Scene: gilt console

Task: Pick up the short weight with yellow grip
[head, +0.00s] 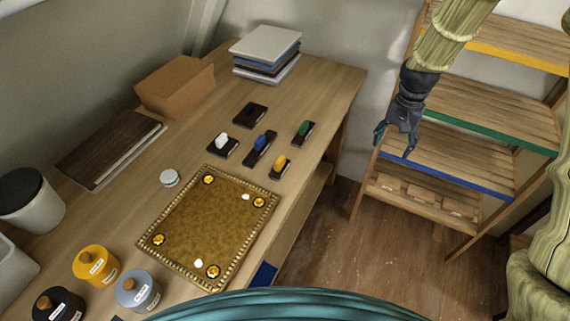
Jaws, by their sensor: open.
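The short weight with yellow grip (280,162) stands on the wooden table, near its right edge. It has a dark base and a small yellow knob on top. Similar weights stand close by: one with a white grip (221,140), a longer one with a blue grip (262,144) and one with a green grip (303,129). My gripper (393,146) is open and empty. It hangs to the right of the table, in front of the shelf, well apart from the weights.
A gilt-edged board (206,222) with small round pieces lies just in front of the weights. A dark square block (249,114), a cardboard box (175,87) and stacked books (265,55) are behind. Labelled yellow (96,265) and grey (138,289) jars stand front left. Wooden shelves (455,160) stand right.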

